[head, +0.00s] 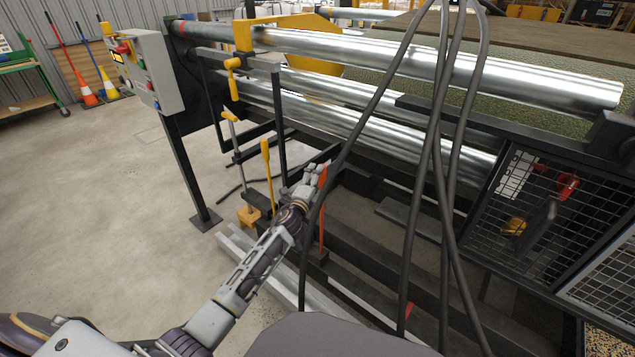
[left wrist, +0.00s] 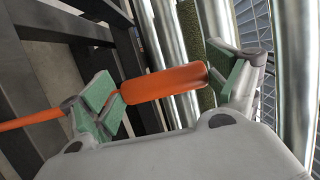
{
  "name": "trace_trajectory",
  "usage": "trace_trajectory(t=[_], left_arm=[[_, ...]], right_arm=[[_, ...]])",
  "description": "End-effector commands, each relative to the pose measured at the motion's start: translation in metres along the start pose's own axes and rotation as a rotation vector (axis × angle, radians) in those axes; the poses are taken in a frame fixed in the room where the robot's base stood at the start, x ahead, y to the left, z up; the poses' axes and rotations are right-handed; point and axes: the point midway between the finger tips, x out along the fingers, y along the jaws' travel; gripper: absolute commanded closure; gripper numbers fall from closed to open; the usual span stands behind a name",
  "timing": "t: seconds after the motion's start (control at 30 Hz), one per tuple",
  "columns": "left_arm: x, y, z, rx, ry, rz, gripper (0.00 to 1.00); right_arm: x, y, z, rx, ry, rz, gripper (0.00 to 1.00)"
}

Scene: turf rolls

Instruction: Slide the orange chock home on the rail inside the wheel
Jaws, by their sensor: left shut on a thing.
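An orange handle (head: 323,190) stands nearly upright on the black frame below the steel rollers in the head view. My left gripper (head: 315,178) is at its upper part. In the left wrist view the thick orange grip (left wrist: 165,83) lies between the green finger pads of my left gripper (left wrist: 163,80), and a thin orange rod runs on to the left behind one finger. The gripper is shut on the handle. I cannot make out a separate chock, its rail or a wheel around it. My right gripper is not in view.
Steel rollers (head: 440,70) cross above the work area. Dark cables (head: 440,170) hang close right of my left gripper. Mesh guards (head: 540,215) are at right.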

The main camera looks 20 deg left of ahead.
Motion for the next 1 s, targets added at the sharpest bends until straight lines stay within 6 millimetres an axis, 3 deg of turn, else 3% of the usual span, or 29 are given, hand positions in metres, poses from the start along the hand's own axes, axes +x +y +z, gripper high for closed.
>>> trace_trajectory(t=[0.33, 0.37, 0.43, 1.0], left_arm=[[0.0012, -0.0051, 0.0004, 0.0, 0.002, -0.008, 0.83], [0.0012, -0.0051, 0.0003, 0.0, 0.002, -0.008, 0.09], [0.0012, -0.005, 0.0003, 0.0, 0.002, -0.008, 0.0], [-0.0074, 0.0017, 0.0009, 0.0, 0.0, 0.002, 0.0]], right_arm=[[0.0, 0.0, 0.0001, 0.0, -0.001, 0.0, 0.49], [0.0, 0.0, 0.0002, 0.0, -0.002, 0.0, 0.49], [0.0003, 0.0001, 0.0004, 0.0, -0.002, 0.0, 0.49], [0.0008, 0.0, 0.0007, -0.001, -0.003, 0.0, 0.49]])
